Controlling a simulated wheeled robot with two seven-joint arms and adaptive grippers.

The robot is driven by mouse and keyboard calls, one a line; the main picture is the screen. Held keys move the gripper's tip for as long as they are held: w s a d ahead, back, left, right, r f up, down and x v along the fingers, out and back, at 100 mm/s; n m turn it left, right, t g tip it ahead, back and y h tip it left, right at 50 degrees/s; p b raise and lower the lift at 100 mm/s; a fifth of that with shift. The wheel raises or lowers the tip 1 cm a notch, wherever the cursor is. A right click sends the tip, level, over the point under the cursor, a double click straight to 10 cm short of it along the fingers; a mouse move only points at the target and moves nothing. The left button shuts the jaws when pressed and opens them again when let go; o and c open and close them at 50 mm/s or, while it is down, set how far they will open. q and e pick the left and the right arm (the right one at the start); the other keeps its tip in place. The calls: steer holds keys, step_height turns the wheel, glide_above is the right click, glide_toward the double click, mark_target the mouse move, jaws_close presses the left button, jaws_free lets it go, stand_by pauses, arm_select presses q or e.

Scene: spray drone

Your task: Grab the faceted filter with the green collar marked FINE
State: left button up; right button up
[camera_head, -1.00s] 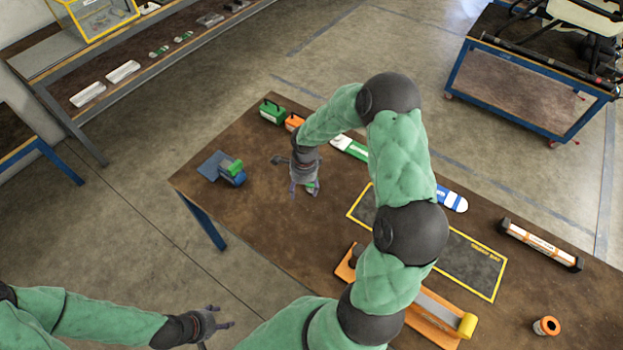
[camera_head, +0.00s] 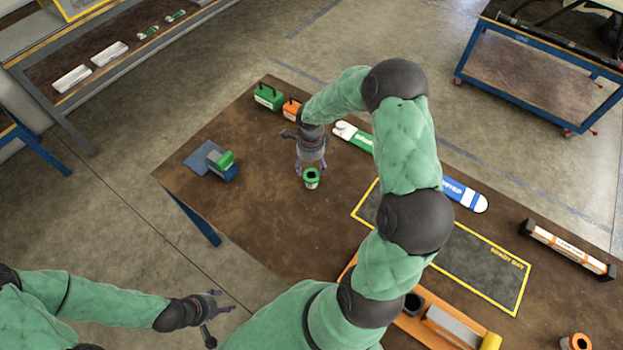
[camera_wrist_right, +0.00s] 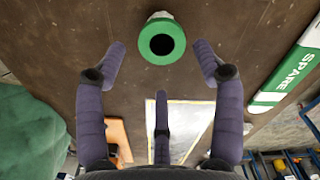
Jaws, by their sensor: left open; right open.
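The green-collared filter (camera_head: 312,178) stands upright on the brown table, with a pale body below the collar. In the right wrist view its green ring with a dark hole (camera_wrist_right: 161,40) shows beyond the fingertips. Its facets and the FINE marking cannot be made out. My right gripper (camera_head: 313,165) is open just behind the filter in the head view; its three spread fingers (camera_wrist_right: 160,70) hold nothing. My left gripper (camera_head: 228,302) is open and empty, off the table's near left side.
A blue-grey device with a green block (camera_head: 225,163) stands left. Green (camera_head: 268,97) and orange (camera_head: 292,109) boxes stand at the back. A yellow-edged mat (camera_head: 480,262), an orange tray (camera_head: 412,327) and an orange-collared part (camera_head: 576,343) lie right.

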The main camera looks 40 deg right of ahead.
mark_target(311, 175)
step_height(311, 175, down, 9)
steer(key=shift+d+f+b, duration=0.15)
steer(key=shift+b, duration=0.35)
steer(key=c, duration=0.9)
